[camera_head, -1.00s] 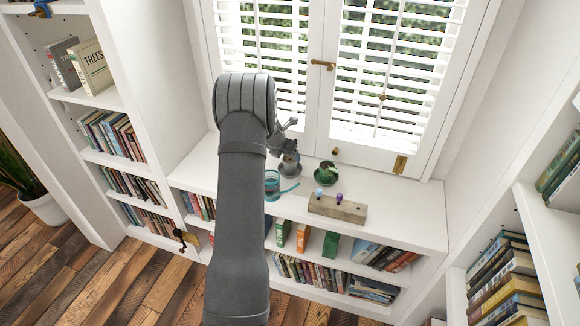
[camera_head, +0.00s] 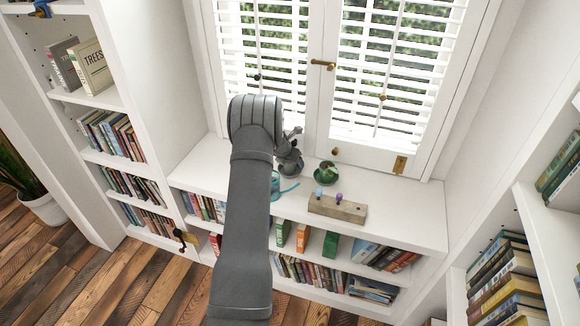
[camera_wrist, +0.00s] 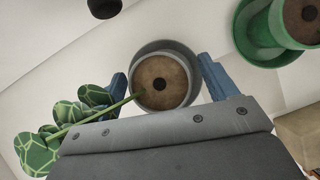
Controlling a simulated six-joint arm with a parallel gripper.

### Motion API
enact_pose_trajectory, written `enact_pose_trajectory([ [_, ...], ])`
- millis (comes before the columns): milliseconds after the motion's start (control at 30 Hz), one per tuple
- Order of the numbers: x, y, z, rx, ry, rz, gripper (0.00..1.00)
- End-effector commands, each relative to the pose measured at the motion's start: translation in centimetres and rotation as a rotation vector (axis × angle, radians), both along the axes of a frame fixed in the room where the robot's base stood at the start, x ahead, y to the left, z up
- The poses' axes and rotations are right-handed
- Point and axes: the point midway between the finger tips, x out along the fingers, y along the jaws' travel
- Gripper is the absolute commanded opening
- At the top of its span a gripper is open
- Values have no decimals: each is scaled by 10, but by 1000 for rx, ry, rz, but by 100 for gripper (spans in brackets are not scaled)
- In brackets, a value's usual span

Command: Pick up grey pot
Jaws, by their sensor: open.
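The grey pot (camera_wrist: 163,96) shows from above in the wrist view, with a brown soil top and a wider grey saucer (camera_wrist: 139,62) around it. A plant (camera_wrist: 88,107) with patterned green leaves reaches left from it on a thin stem. My gripper (camera_wrist: 164,74) is open, with one blue finger on the left side of the pot and one on the right. I cannot tell how far down the fingers reach or whether they touch. In the head view my gripper (camera_head: 291,152) is over the grey saucer on the white shelf top, and it hides most of the pot.
A green pot in a green saucer (camera_head: 326,180) stands close on the right, also in the wrist view (camera_wrist: 262,50). A wooden block with pegs (camera_head: 337,208) is in front of it. A teal item (camera_head: 286,188) lies near the front. The shelf top (camera_head: 400,215) is clear at right.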

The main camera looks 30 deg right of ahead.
Motion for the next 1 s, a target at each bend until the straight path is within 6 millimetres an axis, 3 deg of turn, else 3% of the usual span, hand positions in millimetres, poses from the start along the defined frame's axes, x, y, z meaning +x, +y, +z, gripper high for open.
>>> enact_pose_trajectory([
  [33, 0, 0, 0, 0, 0, 0, 74],
  [300, 0, 0, 0, 0, 0, 0, 22],
  [367, 0, 0, 1, 0, -1, 0, 17],
  [667, 1, 0, 8, -1, -2, 0, 17],
  [900, 1, 0, 43, -2, -3, 1, 17],
  [1000, -19, -11, 55, 0, -1, -3, 17],
])
